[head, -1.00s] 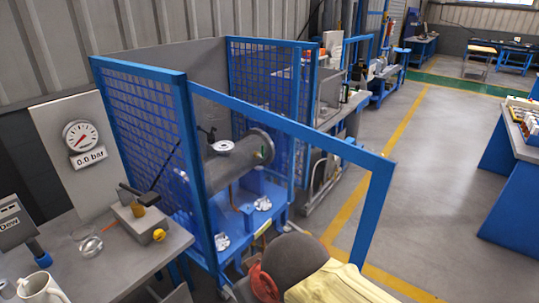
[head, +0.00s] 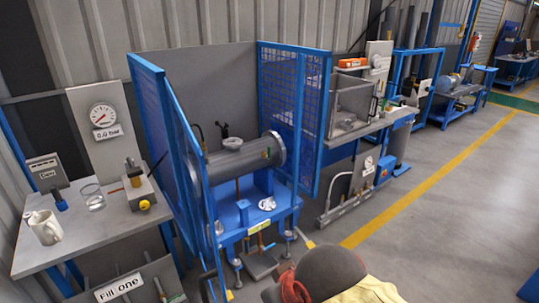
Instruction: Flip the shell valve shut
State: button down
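The shell is a grey flanged cylinder (head: 238,160) lying level on a blue stand (head: 262,212) inside a blue mesh cage. A small black handle (head: 222,129) stands up at the shell's top, behind a pale round fitting (head: 232,143). It looks like the shell valve, but it is too small to tell whether it is open or shut. A green spot shows on the shell's end flange (head: 279,149). My gripper is not in view.
Blue mesh panels (head: 160,125) flank the shell. Floor (head: 430,240) is clear at right.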

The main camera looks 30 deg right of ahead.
aim_at(268, 157)
jog(key=i+l+u, duration=0.1)
jog(key=l, duration=0.45)
jog(key=i+l+u, duration=0.15)
jog(key=l, duration=0.4)
jog(key=l+u, duration=0.1)
jog(key=l, duration=0.45)
jog(key=i+l+u, duration=0.3)
jog(key=i+l, duration=0.55)
jog(key=i, duration=0.55)
